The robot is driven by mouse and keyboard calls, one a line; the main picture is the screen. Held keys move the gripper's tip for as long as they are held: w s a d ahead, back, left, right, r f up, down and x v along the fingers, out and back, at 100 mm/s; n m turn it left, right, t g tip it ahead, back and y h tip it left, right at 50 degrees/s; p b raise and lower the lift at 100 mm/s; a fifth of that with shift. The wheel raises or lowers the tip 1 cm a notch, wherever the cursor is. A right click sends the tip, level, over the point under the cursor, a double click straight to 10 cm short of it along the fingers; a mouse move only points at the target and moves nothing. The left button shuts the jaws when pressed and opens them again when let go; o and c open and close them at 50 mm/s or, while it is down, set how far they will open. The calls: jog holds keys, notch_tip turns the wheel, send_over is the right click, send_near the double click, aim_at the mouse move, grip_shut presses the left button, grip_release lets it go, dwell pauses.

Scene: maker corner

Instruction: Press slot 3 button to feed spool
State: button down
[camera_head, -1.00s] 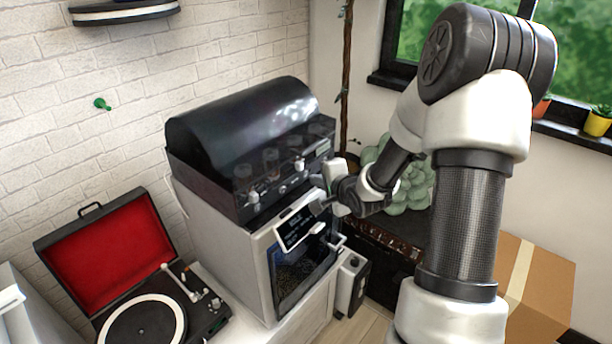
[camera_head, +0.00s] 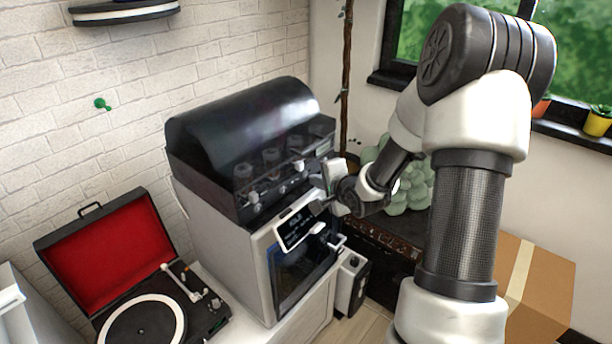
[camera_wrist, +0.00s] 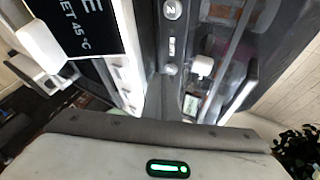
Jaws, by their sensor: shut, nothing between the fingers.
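The printer (camera_head: 215,235) stands against the brick wall with a dark-lidded spool unit (camera_head: 245,125) on top. Spools and a row of small round knobs show along the unit's front. My gripper (camera_head: 318,207) is shut and empty at the right end of that front, by the screen (camera_head: 297,228). In the wrist view, the shut fingers (camera_wrist: 160,92) point up at the button strip. A round button marked 2 (camera_wrist: 171,10) is at the top. Another round button (camera_wrist: 170,69) is close to the fingertips; its mark is unreadable, and I cannot tell whether they touch.
An open red-lined record player (camera_head: 145,320) is at the lower left. A white handle (camera_head: 335,243) sticks out of the printer's door.

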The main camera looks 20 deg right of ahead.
jog(key=shift+w+a, duration=0.2)
jog(key=shift+w, duration=0.1)
jog(key=shift+w+a, duration=0.1)
dwell(0.4)
jog(key=shift+s+d+p, duration=0.3)
jog(key=shift+s+p, duration=0.05)
jog(key=shift+s, duration=0.1)
jog(key=s+d+p, duration=0.2)
jog(key=s+d, duration=0.1)
jog(key=s, duration=0.2)
jog(key=shift+d, duration=0.2)
dwell(0.5)
dwell(0.4)
